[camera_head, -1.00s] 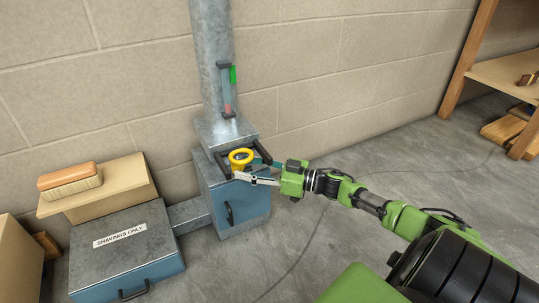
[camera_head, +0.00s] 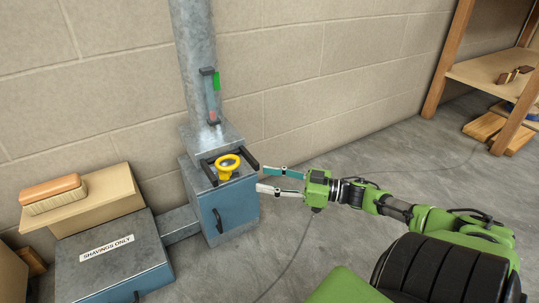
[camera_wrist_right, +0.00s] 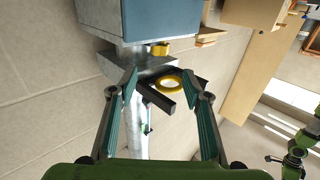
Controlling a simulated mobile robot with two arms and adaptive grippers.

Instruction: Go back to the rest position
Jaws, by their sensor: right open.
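My right gripper (camera_head: 270,181) is open and empty, to the right of a yellow ring-shaped handle (camera_head: 228,166) and apart from it. The yellow handle sits between dark bars on top of a blue and grey metal box (camera_head: 225,208) at the foot of a metal pipe. In the right wrist view, my open fingers (camera_wrist_right: 166,95) appear on both sides of the yellow ring (camera_wrist_right: 167,84) and dark bars, with nothing held. My left gripper is not in view.
A gauge with a green mark (camera_head: 211,95) is on the pipe (camera_head: 193,50). A box labelled "SHAVINGS ONLY" (camera_head: 150,252) stands at the left, near a brush (camera_head: 52,193) on a cardboard-coloured box (camera_head: 118,193). Wooden shelves (camera_head: 490,72) stand at the right. Floor between is clear.

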